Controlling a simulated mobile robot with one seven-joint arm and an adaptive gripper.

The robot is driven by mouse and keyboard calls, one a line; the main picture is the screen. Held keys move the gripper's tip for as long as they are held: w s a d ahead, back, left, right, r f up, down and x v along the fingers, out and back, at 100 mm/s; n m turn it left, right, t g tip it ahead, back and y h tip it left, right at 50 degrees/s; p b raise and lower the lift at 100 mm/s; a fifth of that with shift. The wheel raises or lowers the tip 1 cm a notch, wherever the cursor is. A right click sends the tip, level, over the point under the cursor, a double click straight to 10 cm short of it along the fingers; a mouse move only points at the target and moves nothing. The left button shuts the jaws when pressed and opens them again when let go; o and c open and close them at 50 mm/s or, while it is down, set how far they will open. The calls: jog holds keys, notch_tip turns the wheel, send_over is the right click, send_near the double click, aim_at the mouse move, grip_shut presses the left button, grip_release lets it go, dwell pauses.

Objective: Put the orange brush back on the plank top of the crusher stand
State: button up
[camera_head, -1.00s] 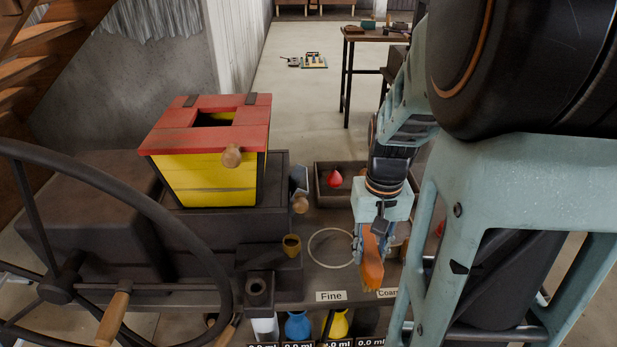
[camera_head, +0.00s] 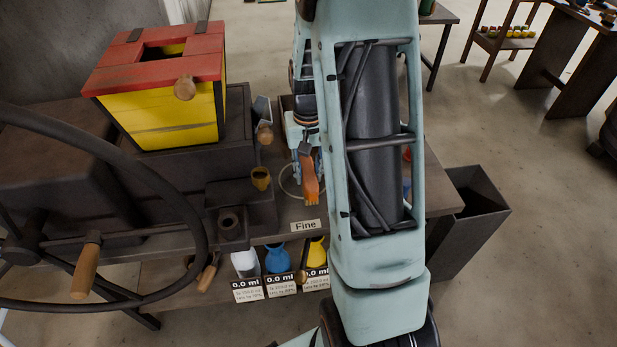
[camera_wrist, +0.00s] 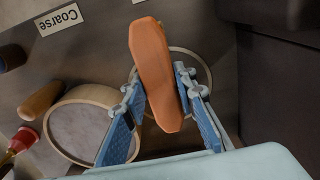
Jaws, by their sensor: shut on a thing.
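The orange brush (camera_head: 310,187) hangs in my gripper (camera_head: 307,155) above the dark work top, near the "Fine" label (camera_head: 306,226). In the wrist view the brush (camera_wrist: 152,60) is a long orange block between the two blue-padded fingers of my gripper (camera_wrist: 159,82), which is shut on it. The crusher, with a red-topped yellow hopper (camera_head: 165,120) and a large handwheel (camera_head: 160,175), stands left of the gripper. I cannot tell which surface is the stand's plank top. My arm hides the right part of the work top.
A pale ring mark (camera_wrist: 205,65) lies on the work top below the brush. A round pale-rimmed sieve or dish (camera_wrist: 90,125) with a wooden handle (camera_wrist: 40,100) is beside the gripper. A "Coarse" label (camera_wrist: 58,19) is farther off.

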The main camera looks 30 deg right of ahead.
aim_at(309, 171)
jog(key=shift+f, duration=0.9)
jog(key=shift+f, duration=0.1)
jog(key=shift+f, duration=0.2)
jog(key=o, duration=1.1)
jog(key=shift+r, duration=0.1)
notch_tip(309, 171, up, 11)
jog(key=shift+p, duration=0.85)
jog(key=shift+r, duration=0.7)
